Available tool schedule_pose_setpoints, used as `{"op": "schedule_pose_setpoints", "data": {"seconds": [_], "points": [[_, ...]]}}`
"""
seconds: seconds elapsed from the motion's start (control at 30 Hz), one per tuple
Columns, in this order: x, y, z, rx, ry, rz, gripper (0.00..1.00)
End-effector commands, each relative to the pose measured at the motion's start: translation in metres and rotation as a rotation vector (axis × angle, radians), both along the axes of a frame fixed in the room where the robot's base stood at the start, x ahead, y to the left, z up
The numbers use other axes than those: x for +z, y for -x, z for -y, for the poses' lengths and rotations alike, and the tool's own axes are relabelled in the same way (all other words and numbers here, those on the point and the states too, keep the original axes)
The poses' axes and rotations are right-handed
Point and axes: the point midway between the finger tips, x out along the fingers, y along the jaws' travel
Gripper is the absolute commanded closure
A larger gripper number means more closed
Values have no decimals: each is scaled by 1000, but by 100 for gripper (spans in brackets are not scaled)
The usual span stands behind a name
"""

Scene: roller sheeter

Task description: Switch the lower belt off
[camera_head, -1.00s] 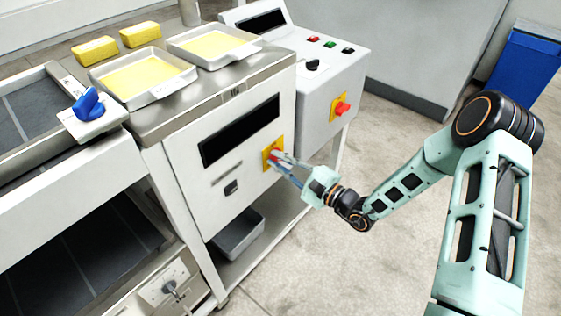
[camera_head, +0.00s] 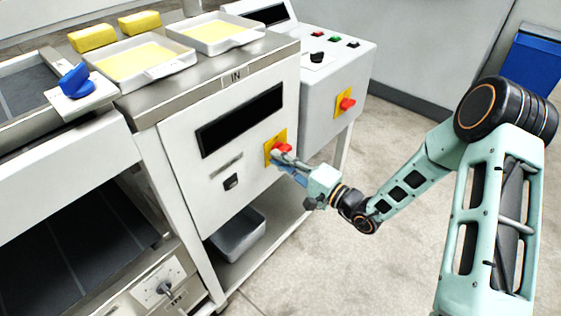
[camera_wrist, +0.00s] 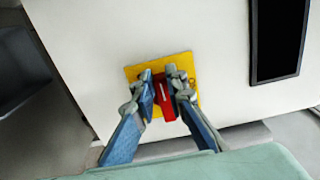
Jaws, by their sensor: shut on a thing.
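A red switch knob (camera_head: 281,147) sits on a yellow plate (camera_head: 268,155) on the machine's white front panel, below and right of a dark window. My gripper (camera_head: 286,157) reaches it from the right, with its fingers closed on the knob. In the wrist view my gripper (camera_wrist: 165,92) has one finger on each side of the red knob (camera_wrist: 164,104), and the yellow plate (camera_wrist: 132,72) shows behind. A pale line on the knob runs nearly up and down in that view. The fingers hide the knob's sides.
A second red knob (camera_head: 347,104) on yellow is on the grey control box to the right. A blue knob (camera_head: 76,80) and a grey knob (camera_head: 164,287) are at the left. A grey bin (camera_head: 238,235) sits on the shelf below. The floor at right is clear.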

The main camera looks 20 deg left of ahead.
Motion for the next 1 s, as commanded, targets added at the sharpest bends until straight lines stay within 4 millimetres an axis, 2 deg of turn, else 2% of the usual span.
{"op": "schedule_pose_setpoints", "data": {"seconds": [0.43,0.47,0.6,1.0], "points": [[4,-2,-3,1,-4,17,100],[4,-2,-3,1,-4,17,85],[4,-2,-2,1,-3,15,70],[2,1,4,-1,1,10,70]]}}
